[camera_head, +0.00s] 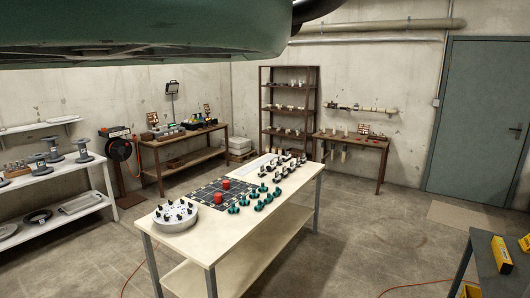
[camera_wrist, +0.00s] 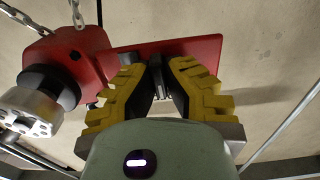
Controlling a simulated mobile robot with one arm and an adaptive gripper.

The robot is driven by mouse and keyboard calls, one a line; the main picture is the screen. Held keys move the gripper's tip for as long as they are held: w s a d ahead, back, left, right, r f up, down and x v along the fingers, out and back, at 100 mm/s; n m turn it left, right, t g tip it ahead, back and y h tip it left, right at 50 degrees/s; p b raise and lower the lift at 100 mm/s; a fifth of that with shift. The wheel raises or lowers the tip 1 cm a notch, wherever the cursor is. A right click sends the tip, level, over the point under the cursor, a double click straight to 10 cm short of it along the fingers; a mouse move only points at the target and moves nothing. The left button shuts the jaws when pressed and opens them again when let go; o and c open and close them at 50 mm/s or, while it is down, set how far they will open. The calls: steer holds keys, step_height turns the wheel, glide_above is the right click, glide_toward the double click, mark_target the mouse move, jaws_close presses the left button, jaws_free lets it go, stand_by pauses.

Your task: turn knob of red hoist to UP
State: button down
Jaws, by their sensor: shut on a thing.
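The red hoist shows in the wrist view as a red body (camera_wrist: 68,62) at upper left, with a red plate (camera_wrist: 205,52) reaching to the right. My gripper (camera_wrist: 163,68) is in front of the plate, its two yellow-padded fingers closed on a small dark and grey piece, seemingly the knob (camera_wrist: 158,93). The fingers hide most of that piece. I cannot read an UP mark or the direction the knob points. My gripper does not show in the head view, and I cannot make out the hoist there.
Chains (camera_wrist: 75,15) hang at the hoist, and a silver flanged part (camera_wrist: 30,113) with a black ring is at its left. In the head view, a white table (camera_head: 215,243) holds several parts. Floor is open at right, before a green door (camera_head: 478,120).

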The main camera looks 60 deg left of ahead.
steer(key=shift+f, duration=0.15)
steer(key=shift+w+f+n+b, duration=0.1)
steer(key=shift+f+n+b, duration=0.05)
steer(key=shift+n+b, duration=0.9)
steer(key=shift+w+n+b, duration=0.1)
steer(key=shift+n+b, duration=1)
steer(key=shift+n, duration=1.15)
steer(key=c, duration=1)
jaws_free()
steer(key=shift+c, duration=0.2)
steer(key=shift+r, duration=0.2)
steer(key=shift+a, duration=0.15)
steer(key=v, duration=0.7)
